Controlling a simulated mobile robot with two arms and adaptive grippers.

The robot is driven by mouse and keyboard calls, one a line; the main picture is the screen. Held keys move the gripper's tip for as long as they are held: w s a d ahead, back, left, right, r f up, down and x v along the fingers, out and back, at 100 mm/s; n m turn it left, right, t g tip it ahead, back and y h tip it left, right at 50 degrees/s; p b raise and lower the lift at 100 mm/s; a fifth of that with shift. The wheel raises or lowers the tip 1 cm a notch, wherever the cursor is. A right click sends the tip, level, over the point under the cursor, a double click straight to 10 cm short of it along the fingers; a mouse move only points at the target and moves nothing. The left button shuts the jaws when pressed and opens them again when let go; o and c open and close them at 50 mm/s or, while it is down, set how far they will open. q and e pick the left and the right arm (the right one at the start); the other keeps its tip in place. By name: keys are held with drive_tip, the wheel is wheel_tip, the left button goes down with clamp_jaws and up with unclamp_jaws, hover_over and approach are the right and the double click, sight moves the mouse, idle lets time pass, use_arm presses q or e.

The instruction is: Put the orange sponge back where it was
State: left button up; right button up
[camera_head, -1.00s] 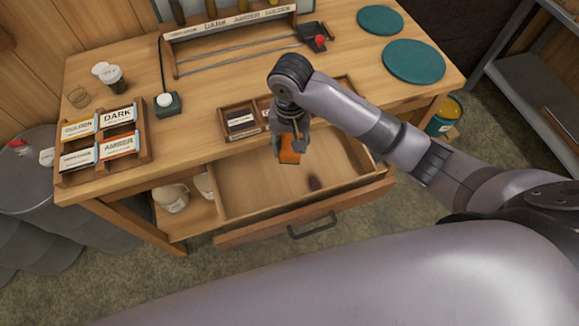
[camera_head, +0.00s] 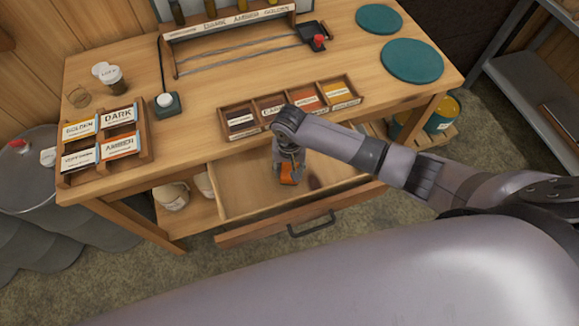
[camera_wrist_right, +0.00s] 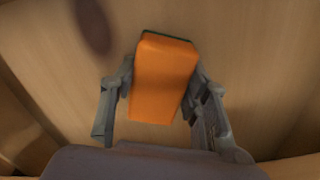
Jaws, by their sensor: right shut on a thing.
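The orange sponge (camera_head: 288,175) is held in my right gripper (camera_head: 290,172), low inside the open drawer (camera_head: 236,190) of the wooden table. In the right wrist view the sponge (camera_wrist_right: 163,78) sits between the two grey fingers of the gripper (camera_wrist_right: 160,95), with a dark green edge at its far end. The pale drawer floor fills the view behind it, and a dark oval mark (camera_wrist_right: 92,24) lies on it. I cannot tell whether the sponge touches the floor. My left gripper is not in view.
A divided wooden tray (camera_head: 226,125) with labelled compartments stands on the table above the drawer. A label rack (camera_head: 146,150) stands at left. Two teal discs (camera_head: 412,60) lie at the right. White jugs (camera_head: 170,196) stand on the shelf below. The drawer front and handle (camera_head: 312,226) stick out.

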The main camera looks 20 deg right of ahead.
sight(290, 168)
drive_tip(key=shift+f, duration=0.1)
drive_tip(key=o, duration=1.1)
wheel_tip(290, 168, up, 12)
drive_tip(key=shift+r+b, duration=0.15)
drive_tip(key=shift+b, duration=0.2)
